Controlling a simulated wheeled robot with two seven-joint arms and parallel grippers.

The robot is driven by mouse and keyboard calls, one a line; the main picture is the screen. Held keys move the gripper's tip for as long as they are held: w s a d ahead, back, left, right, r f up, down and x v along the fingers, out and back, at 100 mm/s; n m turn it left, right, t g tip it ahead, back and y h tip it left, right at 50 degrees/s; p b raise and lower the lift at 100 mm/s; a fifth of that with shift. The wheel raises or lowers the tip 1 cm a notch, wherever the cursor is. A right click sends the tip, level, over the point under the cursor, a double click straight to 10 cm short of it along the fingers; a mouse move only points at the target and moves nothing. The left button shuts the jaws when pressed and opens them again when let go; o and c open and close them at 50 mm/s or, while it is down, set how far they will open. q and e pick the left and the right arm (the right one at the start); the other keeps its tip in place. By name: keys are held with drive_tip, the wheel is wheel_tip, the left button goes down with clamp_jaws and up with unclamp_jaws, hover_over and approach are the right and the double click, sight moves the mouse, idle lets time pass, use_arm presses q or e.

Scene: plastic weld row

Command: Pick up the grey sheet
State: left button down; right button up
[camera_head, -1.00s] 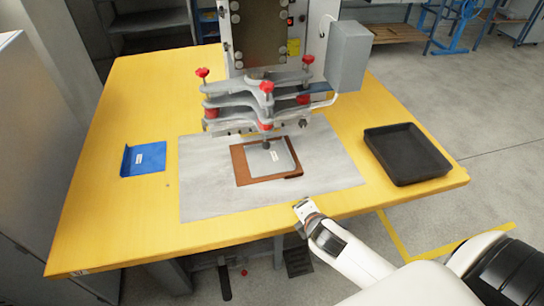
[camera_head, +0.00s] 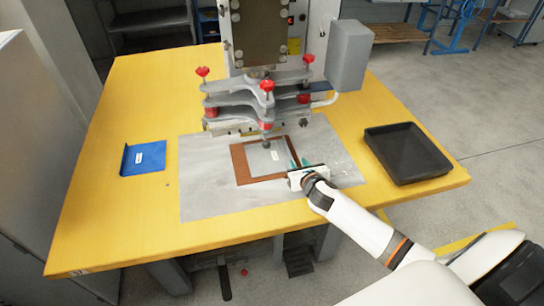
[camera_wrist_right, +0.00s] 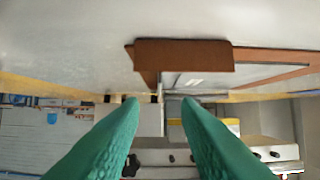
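The grey sheet (camera_head: 262,166) lies flat inside a brown frame (camera_head: 239,165) on the pale grey plate, under the press; a small white label is on it. My right gripper (camera_head: 299,162) is at the right front edge of the frame, with its green fingers pointing towards the sheet. In the right wrist view, the green fingers (camera_wrist_right: 158,101) are apart with nothing gripped between them. The brown frame (camera_wrist_right: 185,55) shows just beyond the tips, and the sheet's label shows behind it. My left gripper is not in view.
The press (camera_head: 262,95) with red knobs stands above the back of the plate (camera_head: 205,195). A black tray (camera_head: 437,169) is on the right of the yellow table (camera_head: 120,225). A blue folded piece (camera_head: 143,158) lies on the left. The table's front left is clear.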

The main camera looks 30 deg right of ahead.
sight(293, 159)
drive_tip(key=shift+f+x, duration=0.15)
drive_tip(key=shift+x, duration=1.2)
drive_tip(key=shift+f+x, duration=0.2)
drive_tip(key=shift+x, duration=1.15)
drive_tip(key=shift+s, duration=0.15)
drive_tip(key=shift+c, duration=0.4)
clamp_jaws()
